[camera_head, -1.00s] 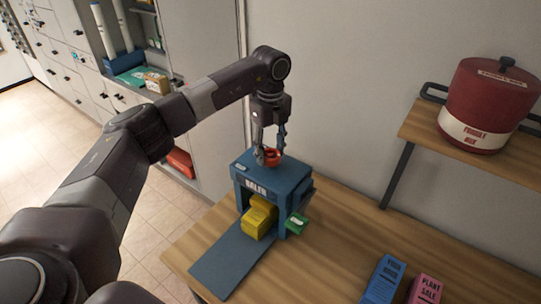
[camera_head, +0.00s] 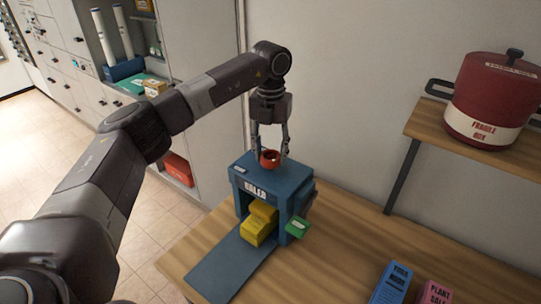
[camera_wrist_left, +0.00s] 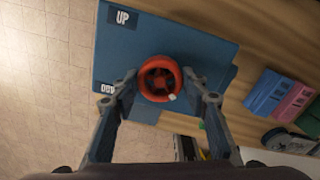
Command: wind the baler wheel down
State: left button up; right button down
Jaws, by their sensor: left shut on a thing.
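The blue baler (camera_head: 255,188) stands on the wooden table, with its red wheel (camera_head: 269,161) on top. My left gripper (camera_head: 270,154) points down over the baler and is shut on the wheel, one finger on each side. In the left wrist view the wheel (camera_wrist_left: 160,62) lies between the fingertips, with a small pale mark on its lower right rim. An "UP" label (camera_wrist_left: 123,18) shows on the baler's top. Yellow blocks (camera_head: 258,224) sit in the baler's open front. My right gripper is not in view.
A blue board (camera_head: 228,270) slopes out from the baler's front. A green block (camera_head: 298,227) sits at its right side. Blue (camera_head: 392,283) and pink (camera_head: 436,293) boxes stand at the table's front. A red pot (camera_head: 490,100) rests on a shelf at right.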

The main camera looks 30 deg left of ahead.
aim_at(271, 155)
pick_arm(q)
jog(key=m, duration=0.4)
jog(key=shift+r+m+b, duration=0.1)
jog(key=shift+m+b, duration=0.3)
jog(key=m, duration=1)
jog(key=shift+m+b, duration=0.3)
jog(key=shift+m, duration=2.3)
jog(key=o, duration=1.2)
jog(key=shift+c, duration=0.2)
notch_tip(271, 155, up, 12)
